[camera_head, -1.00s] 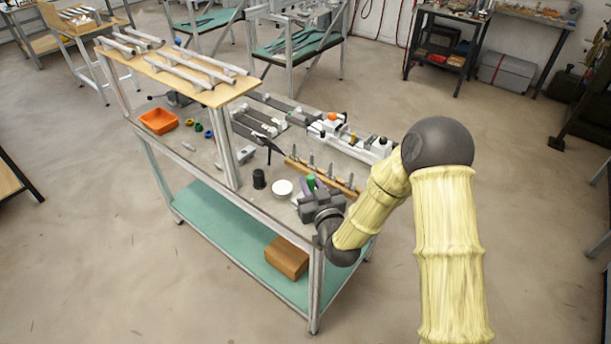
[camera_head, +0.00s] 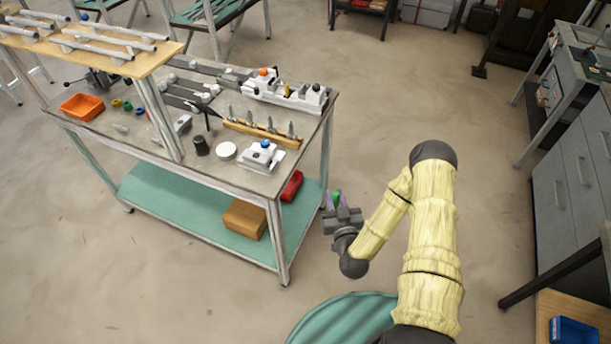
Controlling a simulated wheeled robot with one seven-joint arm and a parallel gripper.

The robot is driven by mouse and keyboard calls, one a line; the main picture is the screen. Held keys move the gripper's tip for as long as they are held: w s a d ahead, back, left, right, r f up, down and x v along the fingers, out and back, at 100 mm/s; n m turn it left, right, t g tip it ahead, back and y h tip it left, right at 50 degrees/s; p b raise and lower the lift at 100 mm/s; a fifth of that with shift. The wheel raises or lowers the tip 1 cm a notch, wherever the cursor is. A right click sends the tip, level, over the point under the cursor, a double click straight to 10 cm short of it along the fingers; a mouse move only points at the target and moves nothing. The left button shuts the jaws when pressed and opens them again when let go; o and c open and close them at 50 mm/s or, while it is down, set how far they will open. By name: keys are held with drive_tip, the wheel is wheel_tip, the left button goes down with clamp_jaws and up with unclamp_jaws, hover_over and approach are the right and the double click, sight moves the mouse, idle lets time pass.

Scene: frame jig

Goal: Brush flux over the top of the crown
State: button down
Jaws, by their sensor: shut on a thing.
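My gripper (camera_head: 338,208) is out over the floor, to the right of the jig bench and apart from it. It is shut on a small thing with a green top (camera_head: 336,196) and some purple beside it. The jaws hide most of it, and I cannot tell for sure that it is the flux brush.
The bench top (camera_head: 240,174) also holds a black cup (camera_head: 201,146), a wooden rack (camera_head: 262,132) of upright pieces, a long clamp jig (camera_head: 285,92) and an orange tray (camera_head: 82,106). A cardboard box (camera_head: 244,218) and a red bin (camera_head: 292,186) sit below. Floor right of the bench is clear.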

drive_tip(key=s+d+f+m+h, duration=0.2)
drive_tip(key=d+f+h, duration=0.1)
drive_tip(key=d+f, duration=0.2)
drive_tip(key=d, duration=0.2)
drive_tip(key=shift+s+d+t, duration=0.2)
drive_tip(key=shift+d+t, duration=0.1)
drive_tip(key=shift+d, duration=0.05)
drive_tip(key=shift+a, duration=0.1)
